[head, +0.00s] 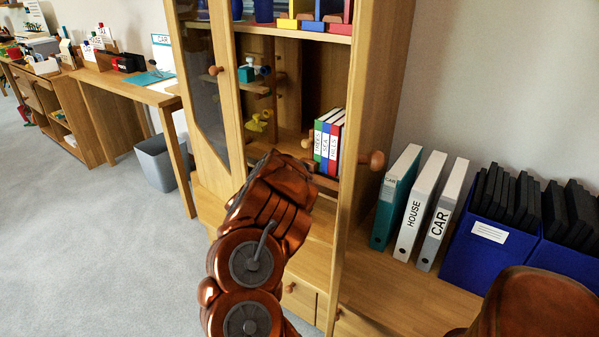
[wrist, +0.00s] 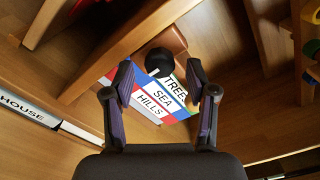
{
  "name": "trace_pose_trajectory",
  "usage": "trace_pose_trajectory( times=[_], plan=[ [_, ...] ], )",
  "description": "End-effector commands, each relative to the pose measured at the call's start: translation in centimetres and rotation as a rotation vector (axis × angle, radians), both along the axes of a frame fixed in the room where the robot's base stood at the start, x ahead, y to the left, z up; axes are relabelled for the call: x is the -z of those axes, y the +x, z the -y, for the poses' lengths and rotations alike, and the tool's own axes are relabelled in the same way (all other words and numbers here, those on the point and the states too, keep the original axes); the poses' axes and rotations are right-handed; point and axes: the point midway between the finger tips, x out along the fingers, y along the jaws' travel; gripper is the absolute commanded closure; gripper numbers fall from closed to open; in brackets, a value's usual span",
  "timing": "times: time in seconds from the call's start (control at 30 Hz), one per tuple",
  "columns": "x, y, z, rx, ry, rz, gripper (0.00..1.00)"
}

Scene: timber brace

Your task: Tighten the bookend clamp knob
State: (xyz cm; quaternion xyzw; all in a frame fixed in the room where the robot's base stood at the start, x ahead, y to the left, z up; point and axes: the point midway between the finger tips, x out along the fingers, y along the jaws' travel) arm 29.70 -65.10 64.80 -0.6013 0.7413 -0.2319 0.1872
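In the wrist view, a dark round knob (wrist: 160,62) sits against the upper edge of the books, with a brown rounded piece behind it. I take it for the clamp knob, but its mounting is unclear. The labelled books, TREES, SEA and HILLS (wrist: 165,97), stand on the cabinet shelf; they also show in the head view (head: 328,142), beside a small wooden knob (head: 306,143). My gripper (wrist: 161,88) is open, its two fingers apart and pointing towards the books and knob, with nothing visibly held. In the head view my copper arm hides the gripper.
Binders (head: 411,213) and blue boxes (head: 490,240) stand on the low bench at right. A glazed door (head: 208,85) is at left. Open floor lies left of the cabinet.

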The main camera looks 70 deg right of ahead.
Motion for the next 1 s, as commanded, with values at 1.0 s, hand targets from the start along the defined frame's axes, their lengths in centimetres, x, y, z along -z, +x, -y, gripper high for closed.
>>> trace_pose_trajectory(
  times=[1.0],
  plan=[
    [0.1,2.2,-9.9,-0.003,0.002,0.002,0.42]
  ],
)
